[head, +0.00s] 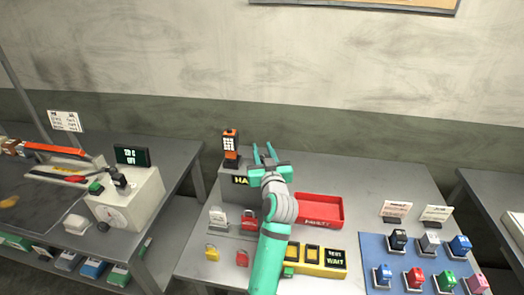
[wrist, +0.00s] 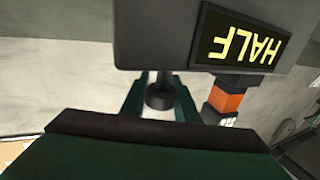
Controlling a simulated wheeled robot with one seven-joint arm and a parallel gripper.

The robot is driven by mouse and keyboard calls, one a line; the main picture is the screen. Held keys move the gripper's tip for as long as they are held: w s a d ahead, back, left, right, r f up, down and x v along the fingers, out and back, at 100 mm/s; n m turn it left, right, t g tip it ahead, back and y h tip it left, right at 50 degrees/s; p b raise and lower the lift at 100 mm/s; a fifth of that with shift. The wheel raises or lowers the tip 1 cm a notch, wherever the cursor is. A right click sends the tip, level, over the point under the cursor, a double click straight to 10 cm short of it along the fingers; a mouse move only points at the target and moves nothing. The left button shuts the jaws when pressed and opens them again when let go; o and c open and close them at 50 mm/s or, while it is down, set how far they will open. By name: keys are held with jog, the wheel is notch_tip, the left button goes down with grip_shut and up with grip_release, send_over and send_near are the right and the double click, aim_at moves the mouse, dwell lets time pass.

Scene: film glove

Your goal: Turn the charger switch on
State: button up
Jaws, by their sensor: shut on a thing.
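The charger is a grey box on the middle table, and its dark display (head: 241,181) is partly covered by my arm in the head view. In the wrist view the charger (wrist: 150,35) is upside down at the top, with a display (wrist: 242,40) reading HALF in yellow. A dark round-ended switch (wrist: 160,95) sticks out of the charger. My gripper (head: 265,150) is at the charger's right side; in the wrist view my gripper (wrist: 161,97) has one finger on each side of the switch and is shut on it. The exact contact is hard to see.
An orange and black handset (head: 231,145) stands on the charger. A red tray (head: 320,212) lies right of my arm, and a yellow tester box (head: 318,260) reading WAIT is in front. Padlocks (head: 248,219) stand at left. A blue mat (head: 400,275) holds several coloured blocks.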

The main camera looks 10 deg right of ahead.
aim_at(262, 160)
jog(key=m+g+h, duration=0.1)
jog(key=m+h, duration=0.1)
jog(key=h, duration=0.1)
jog(key=d+m+h, duration=0.1)
jog(key=m+h, duration=0.1)
jog(key=h, duration=0.1)
jog(key=shift+s+d+m+g+h, duration=0.1)
jog(key=shift+s+m+g+h, duration=0.05)
jog(key=shift+m+g+h, duration=0.2)
jog(key=shift+s+d+m+g+h, duration=0.2)
jog(key=shift+m+g+h, duration=0.4)
jog(key=shift+h, duration=0.25)
jog(key=shift+s+d+m+g+h, duration=0.1)
jog(key=shift+d+m+g+h, duration=0.1)
jog(key=shift+m+g+h, duration=0.55)
jog(key=shift+s+d+m+g+h, duration=0.15)
jog(key=shift+m+g+h, duration=0.3)
jog(key=shift+h, duration=0.5)
jog(key=shift+d, duration=0.1)
jog(key=o, duration=1.1)
jog(key=shift+c, duration=0.2)
jog(key=v, duration=1)
jog(key=shift+s+a, duration=0.2)
jog(key=shift+a, duration=0.1)
jog(key=shift+s, duration=0.1)
